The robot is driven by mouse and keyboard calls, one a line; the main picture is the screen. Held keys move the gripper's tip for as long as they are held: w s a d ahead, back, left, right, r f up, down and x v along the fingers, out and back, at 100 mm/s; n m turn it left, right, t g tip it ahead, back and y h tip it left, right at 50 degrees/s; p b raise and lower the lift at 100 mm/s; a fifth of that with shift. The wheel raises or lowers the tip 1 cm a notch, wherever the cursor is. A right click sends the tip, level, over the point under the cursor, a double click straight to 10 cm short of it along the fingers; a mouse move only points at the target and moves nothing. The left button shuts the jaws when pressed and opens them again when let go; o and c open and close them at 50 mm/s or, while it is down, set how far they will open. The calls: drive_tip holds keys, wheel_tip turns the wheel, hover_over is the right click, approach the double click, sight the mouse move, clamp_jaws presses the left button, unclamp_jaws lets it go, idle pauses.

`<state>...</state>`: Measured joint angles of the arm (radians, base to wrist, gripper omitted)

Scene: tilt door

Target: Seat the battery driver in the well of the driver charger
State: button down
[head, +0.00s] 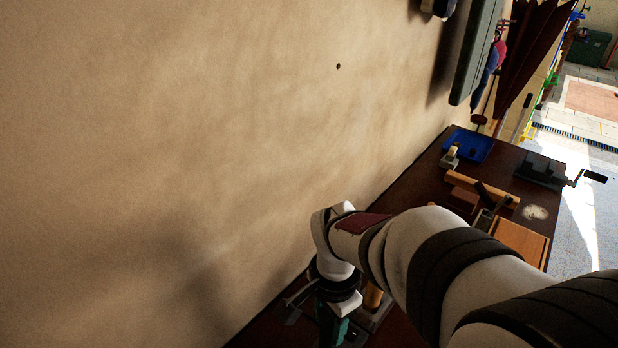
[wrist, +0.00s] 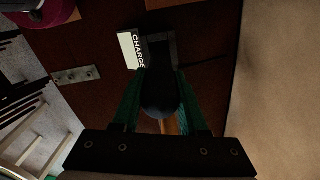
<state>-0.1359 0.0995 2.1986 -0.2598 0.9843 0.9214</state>
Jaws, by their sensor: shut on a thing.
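My gripper (wrist: 158,78) has two green fingers, shut on a dark, rounded body between them, which I take to be the battery driver (wrist: 160,98). The driver charger (wrist: 127,50) shows just beyond the fingertips in the wrist view, with a pale panel and a dark strip lettered "CHARGE". A dark frame beside the lettering is partly hidden behind the fingers and the held body. I cannot tell whether the driver touches the charger, and the well is not clearly seen. In the head view my gripper (head: 335,322) points down over the bench at the bottom edge.
The dark bench (head: 405,187) runs along a tan wall (head: 200,120). A blue tray (head: 468,145), a vise (head: 541,171) and wooden pieces lie farther along it. In the wrist view a metal plate (wrist: 76,75) and a magenta round thing (wrist: 58,10) are left of the charger.

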sight(328, 338)
drive_tip(key=shift+f, duration=2.85)
drive_tip(key=shift+c, duration=1.8)
unclamp_jaws()
drive_tip(key=shift+r, duration=0.15)
wheel_tip(328, 338, up, 16)
drive_tip(key=shift+f, duration=0.2)
drive_tip(key=s+f+n+y, duration=0.1)
drive_tip(key=s+f+n, duration=0.1)
drive_tip(key=s, duration=0.6)
drive_tip(key=s+f+n, duration=0.3)
drive_tip(key=s+n, duration=0.1)
drive_tip(key=s, duration=0.3)
drive_tip(key=shift+s+d+y, duration=0.2)
drive_tip(key=shift+s+y, duration=0.2)
